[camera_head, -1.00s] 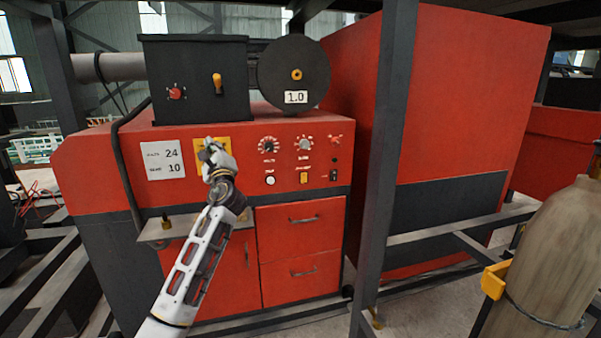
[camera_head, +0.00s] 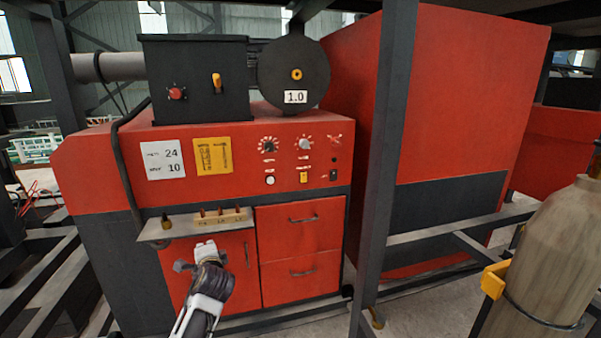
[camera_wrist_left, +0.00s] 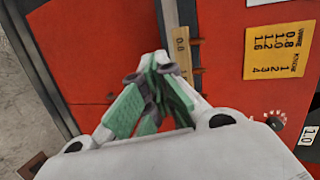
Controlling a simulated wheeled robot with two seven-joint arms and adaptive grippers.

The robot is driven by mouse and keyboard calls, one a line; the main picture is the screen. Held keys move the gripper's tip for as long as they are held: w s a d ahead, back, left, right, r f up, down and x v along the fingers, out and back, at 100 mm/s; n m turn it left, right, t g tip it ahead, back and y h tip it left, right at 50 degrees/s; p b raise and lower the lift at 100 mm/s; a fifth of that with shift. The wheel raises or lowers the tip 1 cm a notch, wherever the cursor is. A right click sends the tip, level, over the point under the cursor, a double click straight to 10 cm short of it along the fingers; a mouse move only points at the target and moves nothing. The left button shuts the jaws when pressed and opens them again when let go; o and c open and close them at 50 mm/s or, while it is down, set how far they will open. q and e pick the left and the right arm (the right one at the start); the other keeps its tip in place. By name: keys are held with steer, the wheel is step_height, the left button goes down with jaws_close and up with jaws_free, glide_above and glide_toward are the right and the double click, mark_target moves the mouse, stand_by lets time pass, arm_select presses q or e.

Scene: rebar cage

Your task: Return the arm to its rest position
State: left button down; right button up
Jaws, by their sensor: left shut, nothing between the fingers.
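My left gripper (camera_head: 196,258) is low in front of the red welding machine's (camera_head: 90,165) cabinet door, just below the small shelf (camera_head: 190,228). In the left wrist view my left gripper (camera_wrist_left: 152,72) has its green-padded fingers drawn together, with nothing between them. My left arm comes up from the bottom edge of the head view. A gap to the machine cannot be judged exactly. My right gripper is not in view.
Knobs (camera_head: 268,144) and switches sit on the panel above. A dark upright post (camera_head: 385,150) and a tan gas cylinder (camera_head: 545,260) stand to the right.

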arm_select(q)
steer(key=s+d+f+n+g+h, duration=0.25)
steer(key=s+f+n+g, duration=0.2)
steer(key=s+f, duration=1)
steer(key=s+d+f+n+g+h, duration=0.2)
steer(key=s+f+n+g, duration=0.1)
steer(key=s, duration=0.8)
steer(key=s+d+f+n+g+h, duration=0.2)
steer(key=s+f+n, duration=0.15)
steer(key=s, duration=0.85)
step_height(320, 180, down, 34)
steer(key=s+f+m+g, duration=0.1)
steer(key=s+g, duration=0.1)
steer(key=s, duration=0.1)
steer(key=s+a+f, duration=0.2)
steer(key=s+f, duration=0.7)
steer(key=s, duration=0.1)
steer(key=s+a+f, duration=0.2)
steer(key=s+f, duration=0.8)
steer(key=s, duration=0.1)
steer(key=shift+s+a+g+b, duration=0.15)
steer(key=shift+s+g+b, duration=0.05)
steer(key=shift+g+b, duration=0.25)
